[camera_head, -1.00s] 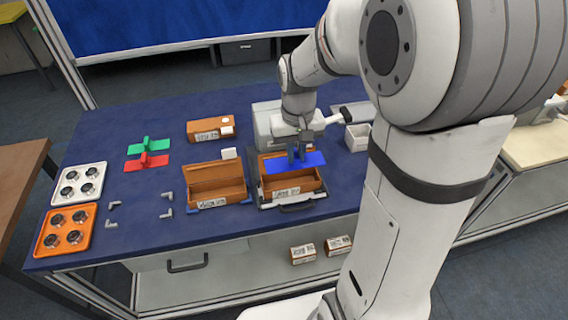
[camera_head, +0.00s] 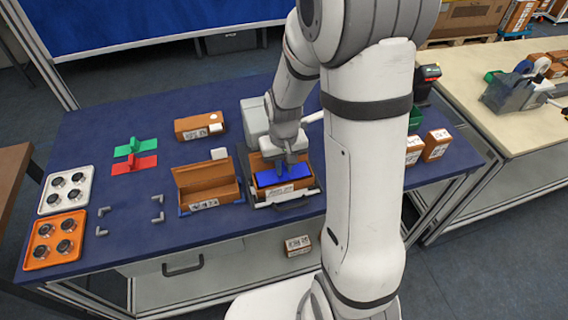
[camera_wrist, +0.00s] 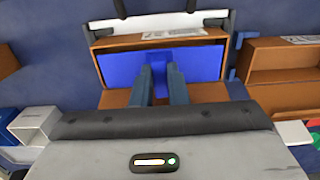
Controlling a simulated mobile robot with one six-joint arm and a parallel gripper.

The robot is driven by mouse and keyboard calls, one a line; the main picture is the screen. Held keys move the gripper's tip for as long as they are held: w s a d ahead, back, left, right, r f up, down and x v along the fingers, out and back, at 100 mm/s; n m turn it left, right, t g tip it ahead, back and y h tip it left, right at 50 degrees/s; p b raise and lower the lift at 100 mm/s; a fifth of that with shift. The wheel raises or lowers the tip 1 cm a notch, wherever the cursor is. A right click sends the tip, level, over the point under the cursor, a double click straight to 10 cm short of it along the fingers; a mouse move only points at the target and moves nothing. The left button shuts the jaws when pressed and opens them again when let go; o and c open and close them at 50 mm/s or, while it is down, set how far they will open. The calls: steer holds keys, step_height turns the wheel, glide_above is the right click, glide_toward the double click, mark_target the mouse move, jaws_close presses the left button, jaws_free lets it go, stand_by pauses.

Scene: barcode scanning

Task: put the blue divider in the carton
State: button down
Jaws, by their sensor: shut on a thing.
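The blue divider (camera_head: 284,174) is a flat plate with an upright fin. My gripper (camera_head: 283,163) is shut on that fin from above. An open brown carton (camera_head: 290,190) stands in a grey holder on the blue table. The divider lies level within the carton's opening, between its walls; I cannot tell whether it rests on the bottom. In the wrist view, my two fingers (camera_wrist: 161,84) grip the fin of the divider (camera_wrist: 206,63). The carton's rim (camera_wrist: 165,40) frames the plate there, and its near part is partly hidden by my gripper.
A second open carton (camera_head: 205,184) stands just left. A closed carton (camera_head: 199,126) lies behind. Green (camera_head: 135,146) and red (camera_head: 134,164) dividers lie at the left, near white (camera_head: 67,189) and orange (camera_head: 54,239) trays. Cartons (camera_head: 436,145) stand at right. The table's left middle is mostly clear.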

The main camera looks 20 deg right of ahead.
mark_target(283, 168)
steer(key=shift+f+b, duration=0.6)
steer(key=shift+f, duration=0.05)
steer(key=c, duration=1.4)
jaws_free()
steer(key=shift+c, duration=0.2)
steer(key=shift+r, duration=0.1)
steer(key=shift+r+p, duration=0.55)
steer(key=shift+p, duration=0.05)
step_height(283, 168, up, 11)
steer(key=s+r+t, duration=0.1)
steer(key=s+r, duration=0.2)
steer(key=s, duration=0.4)
steer(key=s+r+t, duration=0.2)
steer(key=s+r, duration=0.1)
steer(key=s, duration=0.4)
steer(key=shift+s+r+b, duration=0.3)
steer(key=shift+r+b, duration=0.1)
steer(key=shift+b, duration=0.05)
